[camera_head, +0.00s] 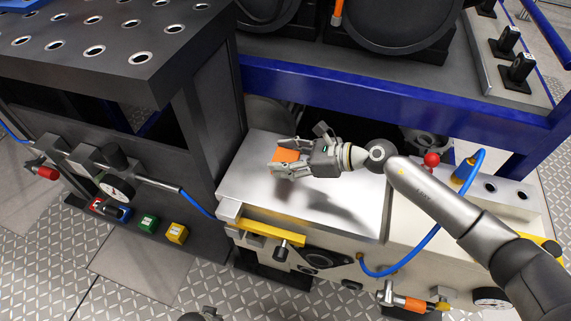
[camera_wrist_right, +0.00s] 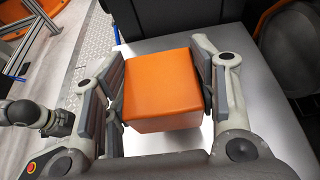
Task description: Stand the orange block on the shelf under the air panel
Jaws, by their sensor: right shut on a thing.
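My right gripper (camera_head: 281,160) is shut on the orange block (camera_head: 287,155), above the bare metal top of the light bench. In the right wrist view the orange block (camera_wrist_right: 162,88) sits between both finger pads, its top and front faces showing. The air panel with a round gauge (camera_head: 116,188) is on the side of the dark cabinet at the left. Below it a green block (camera_head: 147,223), a yellow block (camera_head: 177,233) and red and blue ones stand in a row; the shelf surface itself is hard to make out. Only a grey piece, perhaps my left gripper (camera_head: 205,315), shows at the bottom edge.
The metal bench top (camera_head: 245,185) is clear around my right gripper. A yellow bar (camera_head: 270,232) and a blue hose (camera_head: 395,268) are on the bench's front. The dark cabinet (camera_head: 205,120) stands close at the left. A blue beam (camera_head: 390,100) crosses behind.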

